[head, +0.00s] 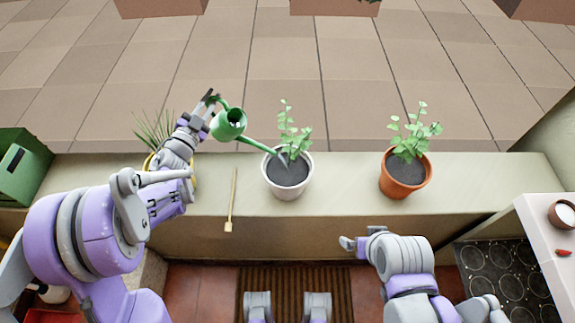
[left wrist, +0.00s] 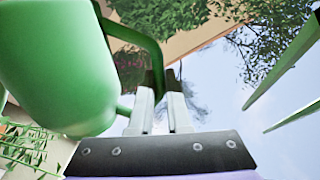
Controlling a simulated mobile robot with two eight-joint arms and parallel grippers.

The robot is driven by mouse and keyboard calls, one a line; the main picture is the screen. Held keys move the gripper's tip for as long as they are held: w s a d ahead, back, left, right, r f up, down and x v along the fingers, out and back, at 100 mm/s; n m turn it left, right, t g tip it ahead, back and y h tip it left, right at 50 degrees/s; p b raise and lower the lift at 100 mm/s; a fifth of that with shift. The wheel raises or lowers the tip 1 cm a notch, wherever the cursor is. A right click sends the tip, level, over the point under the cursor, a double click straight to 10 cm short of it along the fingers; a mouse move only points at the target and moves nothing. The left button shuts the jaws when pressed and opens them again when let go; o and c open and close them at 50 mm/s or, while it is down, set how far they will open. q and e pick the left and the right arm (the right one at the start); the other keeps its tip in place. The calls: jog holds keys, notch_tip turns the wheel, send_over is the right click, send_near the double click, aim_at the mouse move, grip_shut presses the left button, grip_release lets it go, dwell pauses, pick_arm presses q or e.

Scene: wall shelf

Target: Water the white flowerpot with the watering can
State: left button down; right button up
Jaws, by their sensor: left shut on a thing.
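The green watering can (head: 229,124) is held in the air above the ledge, tilted with its spout reaching down to the right. The spout tip is over the soil of the white flowerpot (head: 289,190), which holds a leafy plant. My left gripper (head: 211,98) is shut on the can's handle; in the left wrist view the gripper (left wrist: 160,95) closes on the green handle (left wrist: 150,45) beside the can's body (left wrist: 55,65). No water stream is visible. My right gripper (head: 350,243) is low in front of the ledge, away from the pots; its jaws are unclear.
An orange terracotta pot (head: 404,188) with a plant stands to the right on the ledge (head: 345,200). A thin wooden stick (head: 233,195) lies left of the white pot. A spiky plant (head: 155,132) in a yellow pot is partly behind my left arm. A green box (head: 22,165) stands far left.

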pick_arm(q)
jog(key=shift+d+r, duration=0.1)
dwell(0.3)
jog(key=w+a+r+n+g+y+p, duration=0.1)
jog(key=w+a+r+n+p, duration=0.2)
jog(key=a+r+n, duration=0.4)
jog(key=shift+w+a+r+n, duration=0.4)
jog(key=shift+w+a+r, duration=0.05)
jog(key=shift+w+r, duration=0.4)
